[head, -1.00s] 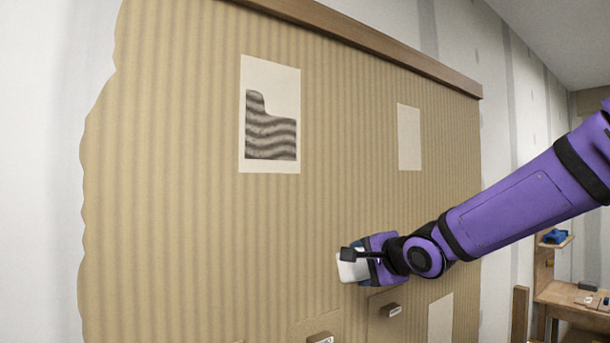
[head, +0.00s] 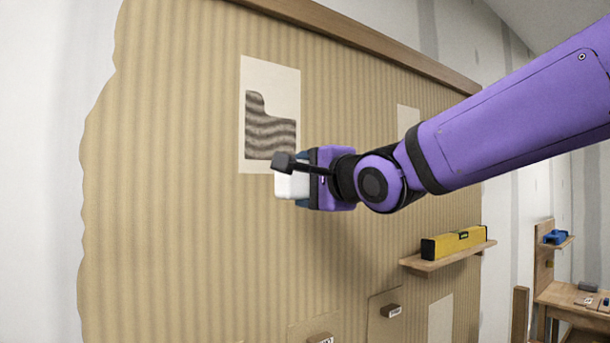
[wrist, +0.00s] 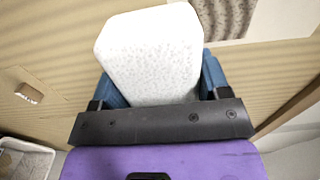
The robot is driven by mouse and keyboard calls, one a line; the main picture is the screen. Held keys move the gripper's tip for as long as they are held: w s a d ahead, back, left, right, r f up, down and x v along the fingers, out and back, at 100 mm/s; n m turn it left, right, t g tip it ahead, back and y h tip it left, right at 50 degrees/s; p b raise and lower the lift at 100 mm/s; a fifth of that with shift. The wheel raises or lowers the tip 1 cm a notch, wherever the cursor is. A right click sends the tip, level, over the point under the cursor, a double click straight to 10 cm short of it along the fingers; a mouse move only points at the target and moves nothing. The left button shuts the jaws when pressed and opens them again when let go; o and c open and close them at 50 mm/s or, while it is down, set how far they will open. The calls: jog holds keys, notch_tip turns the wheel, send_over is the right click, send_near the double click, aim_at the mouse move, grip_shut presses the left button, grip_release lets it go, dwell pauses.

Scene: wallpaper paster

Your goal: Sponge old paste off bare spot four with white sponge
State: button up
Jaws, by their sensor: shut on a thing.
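The white sponge (head: 290,186) is held in my gripper (head: 300,178), and it fills the space between the blue fingers in the wrist view (wrist: 150,55). A pale bare spot (head: 256,72) on the ribbed tan wall carries a dark, wavy-striped patch of old paste (head: 268,132). The sponge is just below and right of this patch; contact with the wall cannot be told. The patch also shows at the top right of the wrist view (wrist: 222,14). Other pale bare spots are at the right (head: 407,117), partly behind my arm, and at the lower right (head: 440,320). No spot number is readable.
A yellow level (head: 455,242) lies on a small wooden shelf (head: 450,260) under my arm. A wooden rail (head: 350,33) runs along the top. A workbench (head: 572,297) stands at the far right.

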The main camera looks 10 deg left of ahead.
aim_at(271, 155)
jog(key=shift+s+a+r, duration=0.2)
jog(key=shift+s+r, duration=0.2)
jog(key=shift+s, duration=0.05)
jog(key=shift+x, duration=3.2)
jog(key=shift+x, duration=1.25)
jog(key=shift+r, duration=0.15)
dwell(2.3)
jog(key=shift+r, duration=2.05)
